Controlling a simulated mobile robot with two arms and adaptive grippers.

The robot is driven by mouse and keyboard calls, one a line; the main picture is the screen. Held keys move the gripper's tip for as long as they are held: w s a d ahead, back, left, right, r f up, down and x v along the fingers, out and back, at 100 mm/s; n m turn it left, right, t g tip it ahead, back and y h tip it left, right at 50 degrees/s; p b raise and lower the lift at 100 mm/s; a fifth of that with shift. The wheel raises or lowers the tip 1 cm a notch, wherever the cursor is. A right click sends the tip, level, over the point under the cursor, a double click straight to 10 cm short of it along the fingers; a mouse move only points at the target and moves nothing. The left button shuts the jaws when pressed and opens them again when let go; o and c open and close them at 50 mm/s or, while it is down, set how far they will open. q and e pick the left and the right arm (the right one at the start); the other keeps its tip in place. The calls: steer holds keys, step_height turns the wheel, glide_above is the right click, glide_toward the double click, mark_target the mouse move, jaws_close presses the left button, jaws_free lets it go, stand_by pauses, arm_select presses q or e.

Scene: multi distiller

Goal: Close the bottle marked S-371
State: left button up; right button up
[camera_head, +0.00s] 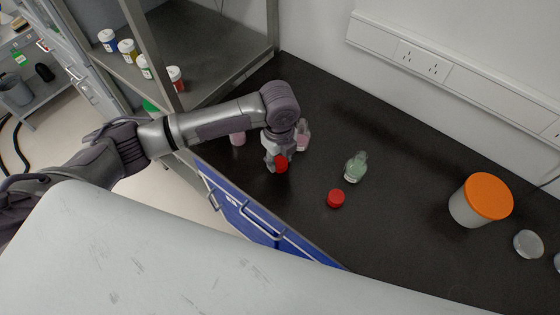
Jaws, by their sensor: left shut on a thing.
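My left gripper (279,161) is low over the dark bench, shut on a red cap (281,164). A bottle with pink contents (303,136) stands just behind and to the right of the gripper, partly hidden by it. Another pink bottle (238,138) shows to the left, partly covered by my arm. A bottle with green contents (355,167) stands further right, its neck without a red cap. A second red cap (336,198) lies on the bench in front of the green bottle. No label is readable, so I cannot tell which bottle is S-371. My right gripper is out of view.
A white jar with an orange lid (487,199) and a clear dish (528,244) stand at the right. A metal shelf (187,62) with several small bottles is at the left. The bench (400,235) is clear between the green bottle and the jar.

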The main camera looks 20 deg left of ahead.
mark_target(279, 160)
arm_select(q)
steer(key=shift+r, duration=0.1)
steer(key=shift+r, duration=0.55)
step_height(279, 160, up, 3)
steer(key=shift+w+f+b, duration=0.1)
steer(key=shift+b, duration=0.5)
steer(key=s+d+r, duration=0.2)
steer(key=d, duration=0.1)
steer(key=s+d+r+b, duration=0.1)
steer(key=s+d+r, duration=0.1)
steer(key=d, duration=0.1)
steer(key=s+d+r, duration=0.3)
steer(key=shift+d, duration=0.25)
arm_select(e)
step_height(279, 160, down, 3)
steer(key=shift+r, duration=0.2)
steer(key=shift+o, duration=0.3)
